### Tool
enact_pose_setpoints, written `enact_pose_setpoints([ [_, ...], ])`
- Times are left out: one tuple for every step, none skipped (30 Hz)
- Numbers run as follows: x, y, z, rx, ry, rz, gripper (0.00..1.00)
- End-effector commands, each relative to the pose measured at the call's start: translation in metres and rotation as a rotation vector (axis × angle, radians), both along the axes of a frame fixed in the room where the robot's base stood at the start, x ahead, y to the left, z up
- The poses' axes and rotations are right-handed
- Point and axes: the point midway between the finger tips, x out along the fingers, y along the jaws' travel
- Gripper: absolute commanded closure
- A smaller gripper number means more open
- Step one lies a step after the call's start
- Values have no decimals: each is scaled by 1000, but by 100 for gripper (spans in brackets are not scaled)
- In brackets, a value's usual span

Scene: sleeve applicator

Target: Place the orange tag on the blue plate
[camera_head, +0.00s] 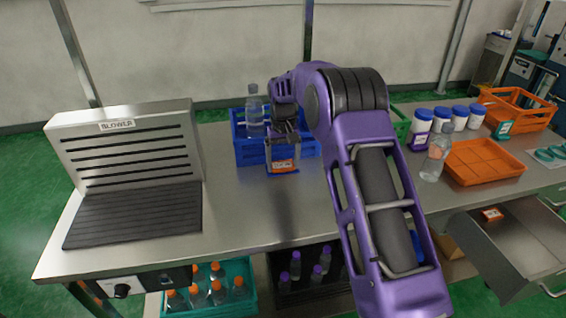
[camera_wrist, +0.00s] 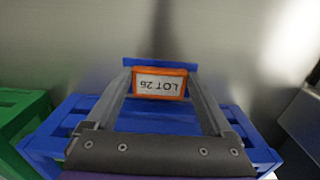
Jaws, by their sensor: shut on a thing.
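The orange tag (camera_head: 283,164) has a white label, which reads "LOT 26" upside down in the wrist view (camera_wrist: 160,84). My gripper (camera_head: 282,150) is shut on it; one finger shows on each side of the tag in the wrist view (camera_wrist: 159,80). The blue plate (camera_head: 283,172) is at the front of the blue crate, partly covered by the tag. In the wrist view the plate (camera_wrist: 160,63) shows as a blue strip beyond the tag. I cannot tell whether the tag touches the plate.
The blue crate (camera_head: 247,155) holds a clear bottle (camera_head: 254,112). A blower unit (camera_head: 125,150) stands left. On the right are several white jars (camera_head: 459,117), a clear bottle (camera_head: 435,158) and an orange tray (camera_head: 485,160). Another orange tag (camera_head: 491,214) lies in an open drawer.

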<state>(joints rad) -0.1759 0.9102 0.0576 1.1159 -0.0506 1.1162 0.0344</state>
Motion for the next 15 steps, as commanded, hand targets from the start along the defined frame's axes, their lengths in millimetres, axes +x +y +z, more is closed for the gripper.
enact_pose_setpoints([
  [0, 0, -2, 0, 0, 0, 67],
  [0, 0, -3, 0, 1, 0, 67],
  [0, 0, -3, 0, 0, 0, 8],
  [0, 0, -2, 0, 0, 0, 3],
  [0, 0, -2, 0, 0, 0, 0],
  [0, 0, -2, 0, 0, 0, 0],
  [0, 0, -2, 0, 0, 0, 0],
  [0, 0, -2, 0, 0, 0, 0],
  [0, 0, -2, 0, 0, 0, 0],
  [0, 0, -2, 0, 0, 0, 0],
  [0, 0, -2, 0, 0, 0, 0],
  [0, 0, -1, 0, 0, 0, 0],
  [0, 0, 0, 0, -1, 0, 0],
  [0, 0, 3, 0, -1, 0, 0],
  [1, 0, 6, 0, -2, 0, 0],
])
